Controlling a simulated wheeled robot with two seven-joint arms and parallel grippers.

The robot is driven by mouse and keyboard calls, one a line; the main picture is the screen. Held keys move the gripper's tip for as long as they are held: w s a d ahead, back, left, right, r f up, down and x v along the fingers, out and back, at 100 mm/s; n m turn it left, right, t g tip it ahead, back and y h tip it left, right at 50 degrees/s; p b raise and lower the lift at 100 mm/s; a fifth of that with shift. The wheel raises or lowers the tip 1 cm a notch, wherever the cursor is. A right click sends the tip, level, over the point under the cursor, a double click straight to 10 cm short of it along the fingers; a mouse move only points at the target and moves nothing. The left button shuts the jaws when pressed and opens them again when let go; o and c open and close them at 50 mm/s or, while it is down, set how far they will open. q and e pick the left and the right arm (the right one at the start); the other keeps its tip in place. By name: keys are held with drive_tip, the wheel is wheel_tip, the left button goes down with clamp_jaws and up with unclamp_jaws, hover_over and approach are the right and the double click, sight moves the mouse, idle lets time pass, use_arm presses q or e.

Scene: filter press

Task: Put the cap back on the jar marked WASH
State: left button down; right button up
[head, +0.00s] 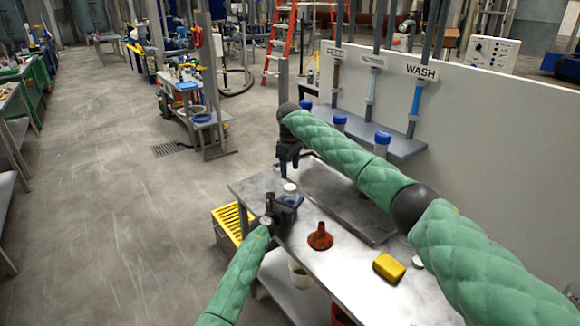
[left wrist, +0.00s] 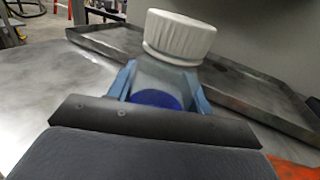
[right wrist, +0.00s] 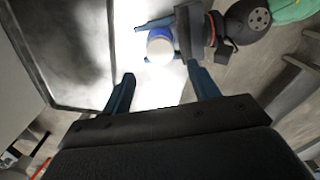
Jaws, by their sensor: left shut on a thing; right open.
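My left gripper (head: 286,200) is shut on a small clear jar (left wrist: 160,75) near the table's far left corner. A white ribbed cap (left wrist: 180,35) sits on top of the jar, and something blue shows low in it. I see no readable mark on the jar. In the right wrist view the white top of the cap (right wrist: 160,50) shows from above. My right gripper (head: 289,172) is open and empty, pointing down just above the jar, apart from it. The WASH sign (head: 421,71) is on the white panel, with a blue-topped jar (head: 382,144) on the shelf nearby.
A grey tray (head: 378,234) lies on the table (head: 330,284) beside the jar. A red funnel (head: 320,238) and a yellow block (head: 389,267) stand in front. A small white round thing (head: 417,262) is near my right arm. The shelf (head: 405,150) holds several blue-topped jars.

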sight(290, 187)
drive_tip(key=shift+f, duration=3.8)
drive_tip(key=shift+c, duration=0.2)
drive_tip(key=c, duration=1)
drive_tip(key=o, duration=1.2)
drive_tip(key=shift+c, duration=0.2)
wheel_tip(290, 187, up, 12)
use_arm(q)
drive_tip(key=c, duration=0.6)
unclamp_jaws()
drive_tip(key=shift+o, duration=0.2)
